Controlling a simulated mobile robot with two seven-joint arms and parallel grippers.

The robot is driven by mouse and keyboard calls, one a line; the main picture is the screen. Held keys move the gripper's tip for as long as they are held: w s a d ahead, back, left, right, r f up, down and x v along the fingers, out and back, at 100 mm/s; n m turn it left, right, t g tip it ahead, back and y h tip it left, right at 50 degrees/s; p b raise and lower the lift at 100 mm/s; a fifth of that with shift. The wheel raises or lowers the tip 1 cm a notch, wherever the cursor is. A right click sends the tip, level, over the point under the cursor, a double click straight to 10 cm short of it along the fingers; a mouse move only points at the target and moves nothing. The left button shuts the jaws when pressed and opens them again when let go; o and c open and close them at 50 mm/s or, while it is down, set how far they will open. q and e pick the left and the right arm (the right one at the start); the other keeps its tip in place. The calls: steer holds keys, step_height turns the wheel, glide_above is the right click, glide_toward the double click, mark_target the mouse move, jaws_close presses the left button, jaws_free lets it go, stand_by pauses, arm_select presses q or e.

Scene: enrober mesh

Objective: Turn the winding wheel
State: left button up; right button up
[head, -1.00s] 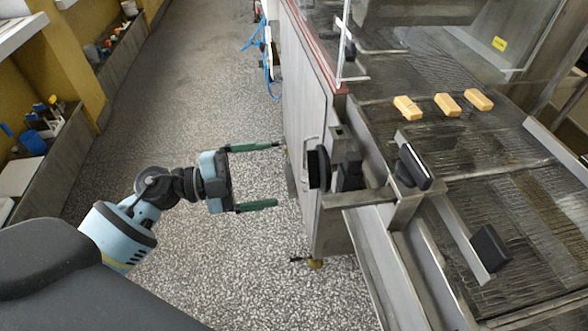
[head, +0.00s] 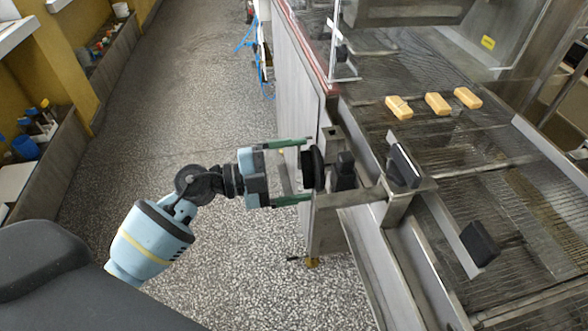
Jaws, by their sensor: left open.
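The winding wheel (head: 314,168) is a dark, thick disc seen nearly edge-on, on the left side of the metal machine in the head view. My left gripper (head: 308,170) is open, its two green fingers pointing right at the wheel. In the picture one fingertip lies just above the wheel's rim and the other just below it. I cannot tell whether either finger touches it. A black block (head: 344,171) sits just right of the wheel. My right gripper is not in view.
The machine's mesh belt (head: 500,165) carries three tan bars, one of them the left bar (head: 399,107). Black knobs (head: 403,166) (head: 479,243) stand along its near rail. Speckled floor (head: 170,120) is clear to the left, with bins along the wall.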

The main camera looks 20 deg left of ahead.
arm_select(q)
steer(key=shift+c, duration=0.2)
steer(key=c, duration=0.9)
steer(key=shift+c, duration=0.2)
steer(key=shift+m, duration=0.3)
steer(key=m+b, duration=0.4)
steer(key=m, duration=1.2)
steer(key=shift+m, duration=0.3)
